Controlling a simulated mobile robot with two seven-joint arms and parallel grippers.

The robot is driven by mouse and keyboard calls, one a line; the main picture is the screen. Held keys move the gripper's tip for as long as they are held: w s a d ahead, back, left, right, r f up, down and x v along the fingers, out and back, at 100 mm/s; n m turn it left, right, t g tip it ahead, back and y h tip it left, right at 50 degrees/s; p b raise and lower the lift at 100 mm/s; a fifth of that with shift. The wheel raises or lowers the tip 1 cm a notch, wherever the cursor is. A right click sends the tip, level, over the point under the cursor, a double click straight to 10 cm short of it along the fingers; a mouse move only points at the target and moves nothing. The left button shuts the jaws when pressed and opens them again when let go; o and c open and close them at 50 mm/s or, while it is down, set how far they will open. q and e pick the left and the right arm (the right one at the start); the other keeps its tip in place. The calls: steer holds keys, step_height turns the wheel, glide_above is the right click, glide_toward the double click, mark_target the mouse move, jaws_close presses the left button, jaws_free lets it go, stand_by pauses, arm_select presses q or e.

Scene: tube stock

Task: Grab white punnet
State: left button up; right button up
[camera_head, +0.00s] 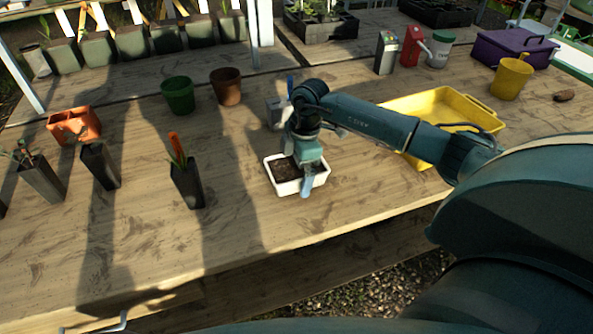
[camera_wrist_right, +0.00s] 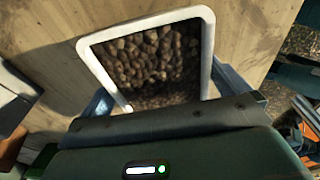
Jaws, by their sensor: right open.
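The white punnet (camera_head: 285,190) is a small tray filled with dark brown soil. It stands on the wooden bench near the front edge, below my right gripper (camera_head: 301,172). In the right wrist view, the punnet's white rim (camera_wrist_right: 207,55) and lumpy soil fill the middle. The open fingers of my right gripper (camera_wrist_right: 167,93) show on either side of the punnet's near part. Whether they touch its walls cannot be told. The gripper hides part of the punnet in the head view. My left gripper is not in view.
A yellow tray (camera_head: 440,103) lies to the right, under my right arm. Green (camera_head: 178,95) and brown (camera_head: 226,86) pots stand behind. The bench front left of the punnet is clear.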

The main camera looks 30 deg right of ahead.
steer(key=shift+c, duration=0.3)
steer(key=shift+r, duration=0.1)
steer(key=c, duration=1)
